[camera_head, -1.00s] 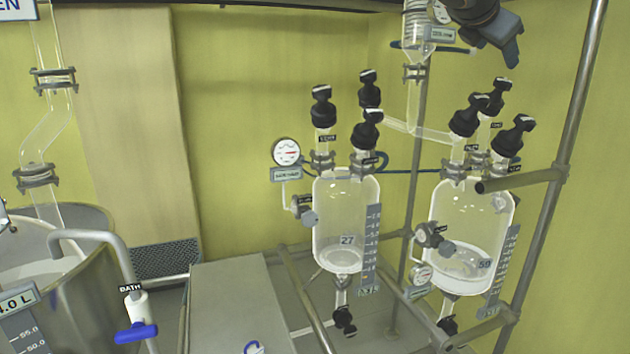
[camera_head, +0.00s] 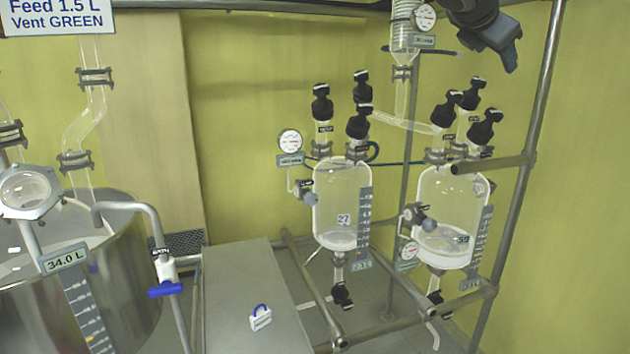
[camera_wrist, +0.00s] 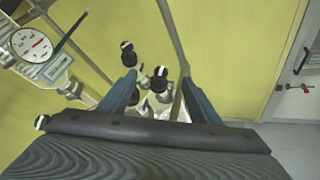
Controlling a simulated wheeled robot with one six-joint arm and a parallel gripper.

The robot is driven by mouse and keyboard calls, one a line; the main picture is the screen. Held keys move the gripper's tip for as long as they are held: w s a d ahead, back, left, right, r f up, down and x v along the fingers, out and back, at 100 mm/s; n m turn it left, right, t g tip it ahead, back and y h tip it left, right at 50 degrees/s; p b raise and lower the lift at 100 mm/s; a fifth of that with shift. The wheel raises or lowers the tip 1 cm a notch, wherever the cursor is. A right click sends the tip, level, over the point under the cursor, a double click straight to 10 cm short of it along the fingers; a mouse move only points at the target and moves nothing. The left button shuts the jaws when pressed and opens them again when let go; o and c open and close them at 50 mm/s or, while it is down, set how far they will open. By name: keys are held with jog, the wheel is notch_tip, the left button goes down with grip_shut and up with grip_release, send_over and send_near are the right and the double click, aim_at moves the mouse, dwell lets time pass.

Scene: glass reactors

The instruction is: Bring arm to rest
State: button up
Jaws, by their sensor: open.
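My gripper (camera_head: 508,62) hangs at the top right of the head view, in the air above the right glass vessel (camera_head: 452,215). It holds nothing. In the wrist view my gripper (camera_wrist: 160,82) shows two blue-grey fingers spread apart, with black-capped fittings seen beyond the gap. The rest of my arm is mostly cut off by the top edge of the head view.
A left glass vessel (camera_head: 342,190) with black-capped valves stands in a metal pipe frame (camera_head: 480,300). A steel tank (camera_head: 130,300) is at left, with a blue-handled tap (camera_head: 165,290). A grey bench (camera_head: 240,290) bears a padlock-like item (camera_head: 260,318). A gauge (camera_wrist: 32,44) is near my gripper.

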jog(key=s+a+f+m+g+y+b, duration=0.2)
jog(key=a+f+m, duration=0.1)
jog(key=f, duration=0.9)
jog(key=s+a+f+m+g+y+b, duration=0.1)
jog(key=s+a+f+m+y, duration=0.15)
jog(key=f, duration=0.95)
jog(key=s+a+f+m+g+y+b, duration=0.1)
jog(key=s+a+f+m+g+b, duration=0.15)
jog(key=f, duration=0.85)
jog(key=s+a+f+m+g+y+b, duration=0.1)
jog(key=s+a+f+m, duration=0.2)
jog(key=s+f, duration=0.3)
jog(key=s+a+f+m+g+y+b, duration=0.1)
jog(key=s+f+m, duration=0.4)
jog(key=f, duration=0.5)
jog(key=s+a+f+m+g+y+b, duration=0.1)
jog(key=s+a+f+m+y+b, duration=0.1)
jog(key=s+a+f+m, duration=0.2)
notch_tip(320, 180, down, 5)
jog(key=s+a, duration=0.2)
jog(key=shift+s+r+m+g, duration=0.15)
jog(key=shift+s+m+g, duration=0.15)
jog(key=shift+g, duration=0.05)
jog(key=shift+a, duration=0.1)
